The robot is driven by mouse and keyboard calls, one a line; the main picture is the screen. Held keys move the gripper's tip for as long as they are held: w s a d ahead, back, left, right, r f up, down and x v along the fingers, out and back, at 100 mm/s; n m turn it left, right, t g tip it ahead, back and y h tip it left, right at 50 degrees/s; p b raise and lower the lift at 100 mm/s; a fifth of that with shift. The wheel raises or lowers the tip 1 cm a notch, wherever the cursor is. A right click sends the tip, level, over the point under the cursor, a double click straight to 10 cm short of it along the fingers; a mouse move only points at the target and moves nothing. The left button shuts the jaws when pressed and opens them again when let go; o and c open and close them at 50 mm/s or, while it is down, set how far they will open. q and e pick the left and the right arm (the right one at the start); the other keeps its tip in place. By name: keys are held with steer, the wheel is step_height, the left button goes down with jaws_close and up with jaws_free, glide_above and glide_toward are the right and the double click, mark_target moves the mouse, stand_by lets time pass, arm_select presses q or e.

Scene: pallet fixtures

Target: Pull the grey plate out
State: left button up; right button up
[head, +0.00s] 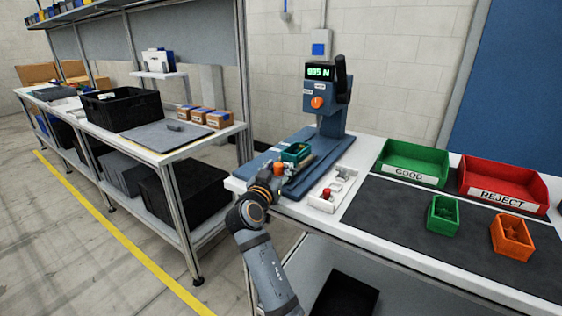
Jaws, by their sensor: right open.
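A blue press (335,108) with a lit display and an orange knob stands on the right-hand bench. My right gripper (290,172) reaches over the front of this base, just in front of the green bin. It is open; its fingers are small and partly hidden by the wrist. I cannot clearly make out a grey plate at the press; grey shapes around the fingers are too small to tell apart. My left gripper is not in view.
Green GOOD (412,178) and red REJECT (510,196) bins, and small green (443,228) and orange (511,250) bins, stand further right. A second bench with a black crate (124,124) is at left.

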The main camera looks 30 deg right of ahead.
steer(key=shift+d, duration=0.1)
steer(key=shift+r, duration=0.1)
steer(key=shift+c, duration=1.2)
jaws_close()
